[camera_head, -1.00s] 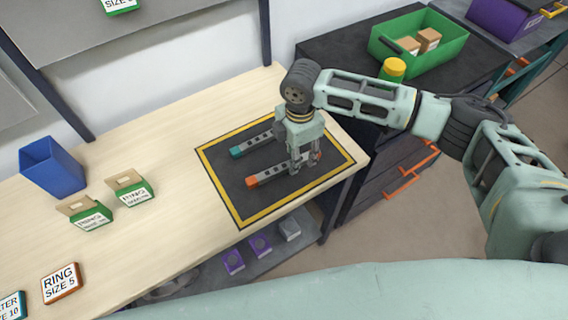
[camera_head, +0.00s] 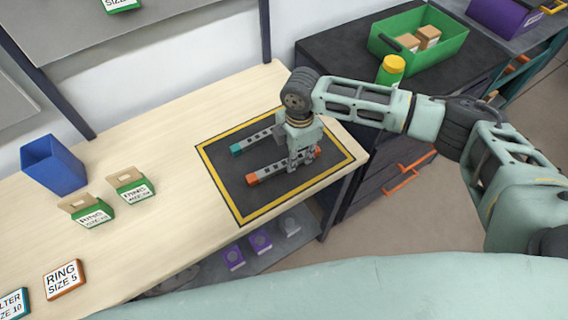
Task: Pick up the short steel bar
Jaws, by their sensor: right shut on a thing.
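Two grey steel bars with dark holes lie on a black mat with a yellow border (camera_head: 242,212). The nearer bar has orange ends (camera_head: 270,173); the farther bar has a teal end (camera_head: 256,140), and its other end is hidden behind my right gripper. I cannot compare their full lengths. My right gripper (camera_head: 302,163) points down and is shut on the orange-ended bar around its right half. That bar appears to rest on or just above the mat. My left gripper is not in view.
A dark cabinet with a green crate (camera_head: 455,50) and yellow-lidded jar (camera_head: 391,70) is at the right.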

